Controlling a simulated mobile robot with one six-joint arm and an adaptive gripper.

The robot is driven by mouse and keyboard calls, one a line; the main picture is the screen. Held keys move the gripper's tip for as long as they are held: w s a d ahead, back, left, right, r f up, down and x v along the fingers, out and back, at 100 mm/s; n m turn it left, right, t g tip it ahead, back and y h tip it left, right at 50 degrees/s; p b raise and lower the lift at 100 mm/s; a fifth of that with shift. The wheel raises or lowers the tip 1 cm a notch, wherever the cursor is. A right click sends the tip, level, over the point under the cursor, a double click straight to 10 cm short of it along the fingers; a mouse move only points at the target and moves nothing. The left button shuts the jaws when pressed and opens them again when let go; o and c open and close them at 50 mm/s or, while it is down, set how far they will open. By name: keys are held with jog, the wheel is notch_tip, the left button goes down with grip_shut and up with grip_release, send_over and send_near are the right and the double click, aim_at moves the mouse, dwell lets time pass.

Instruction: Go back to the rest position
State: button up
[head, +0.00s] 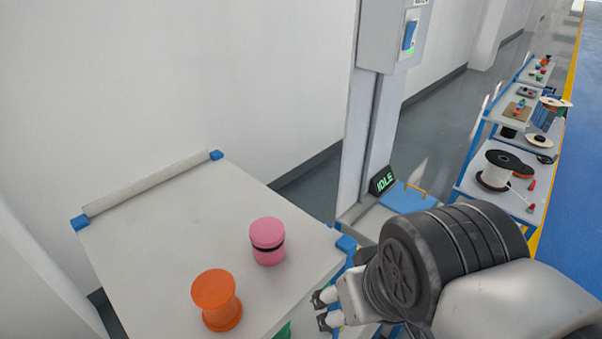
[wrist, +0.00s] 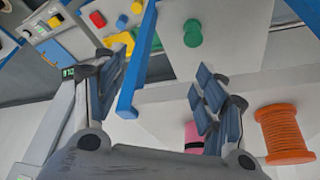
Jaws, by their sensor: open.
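My gripper (head: 326,308) is at the lower middle of the head view, beside the right front edge of the white table (head: 165,240). In the wrist view my gripper (wrist: 165,78) has its two fingers spread apart with nothing between them. A pink cylinder (head: 268,238) with a dark band stands on the table, left of and beyond the gripper. An orange spool (head: 216,300) stands nearer. In the wrist view the orange spool (wrist: 283,133) shows at right, and the pink cylinder (wrist: 193,136) is partly hidden behind the right finger.
A green knobbed piece (wrist: 192,33) shows at the top of the wrist view. A blue bar (wrist: 137,70) crosses between the fingers. A post with an IDLE sign (head: 383,180) stands behind the gripper. Shelves with reels (head: 495,172) line the right. The table's left half is clear.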

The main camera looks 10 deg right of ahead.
jog(key=shift+s+d+f, duration=0.25)
jog(key=shift+f, duration=0.3)
notch_tip(320, 180, down, 27)
jog(key=b, duration=2.7)
jog(key=shift+f, duration=0.1)
